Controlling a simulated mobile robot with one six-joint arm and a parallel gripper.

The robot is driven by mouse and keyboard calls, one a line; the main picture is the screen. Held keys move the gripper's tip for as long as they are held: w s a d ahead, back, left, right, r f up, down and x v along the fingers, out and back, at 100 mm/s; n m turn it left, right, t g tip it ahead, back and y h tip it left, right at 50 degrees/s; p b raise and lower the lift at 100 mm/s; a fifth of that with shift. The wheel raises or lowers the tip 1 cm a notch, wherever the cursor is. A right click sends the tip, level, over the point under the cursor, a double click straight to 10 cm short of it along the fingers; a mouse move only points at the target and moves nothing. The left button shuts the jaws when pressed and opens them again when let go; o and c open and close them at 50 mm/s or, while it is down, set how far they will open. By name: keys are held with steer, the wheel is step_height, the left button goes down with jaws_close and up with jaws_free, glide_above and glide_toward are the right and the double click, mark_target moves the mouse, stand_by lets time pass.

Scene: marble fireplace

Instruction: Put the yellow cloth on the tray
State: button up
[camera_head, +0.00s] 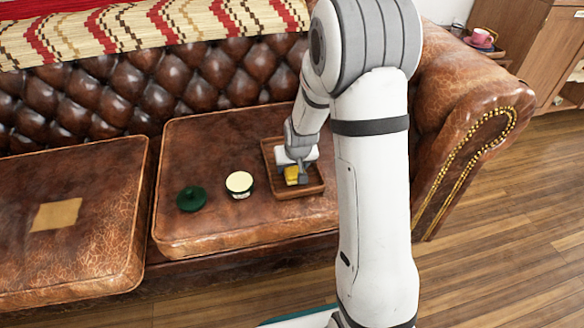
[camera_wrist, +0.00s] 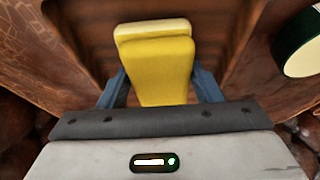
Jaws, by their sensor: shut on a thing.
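A flat, tan-yellow cloth (camera_head: 56,215) lies on the left sofa cushion, far from my gripper. The brown wooden tray (camera_head: 301,193) rests on the right cushion; in the wrist view its slatted floor (camera_wrist: 100,30) shows beneath my gripper. My gripper (camera_head: 297,172) points down into the tray area and is shut on a thick yellow block (camera_wrist: 158,70) with a paler layer, like a sponge. The block also shows in the head view (camera_head: 291,175), inside the tray's outline. I cannot tell whether it touches the tray floor.
A dark green lid-like object (camera_head: 191,199) and a round cream-topped jar (camera_head: 239,184) stand left of the tray. The sofa arm (camera_head: 465,120) rises at right. A pink cup (camera_head: 481,38) stands on a side surface behind. The left cushion is mostly bare.

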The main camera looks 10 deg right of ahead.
steer(key=o, duration=0.4)
steer(key=shift+f, duration=0.15)
steer(key=o, duration=0.5)
